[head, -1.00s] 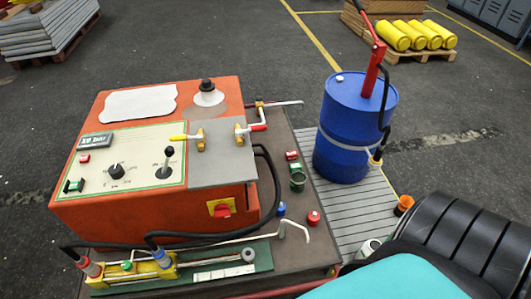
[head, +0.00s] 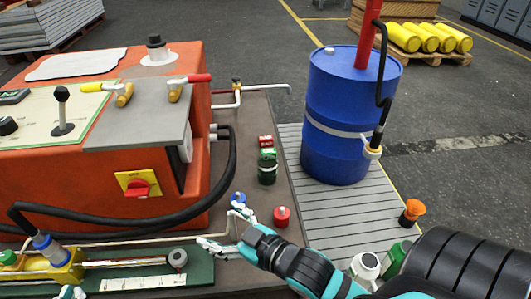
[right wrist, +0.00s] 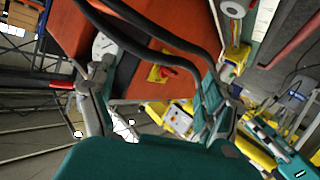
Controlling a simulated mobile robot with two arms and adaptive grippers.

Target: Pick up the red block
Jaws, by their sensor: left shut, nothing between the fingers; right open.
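A blue weight (head: 238,199) and a red weight (head: 282,217) stand close to my right gripper. The orange machine (head: 180,215) with black hoses is on the left. A blue drum (head: 345,150) stands right of the bench. The bench between weights and cup is clear.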

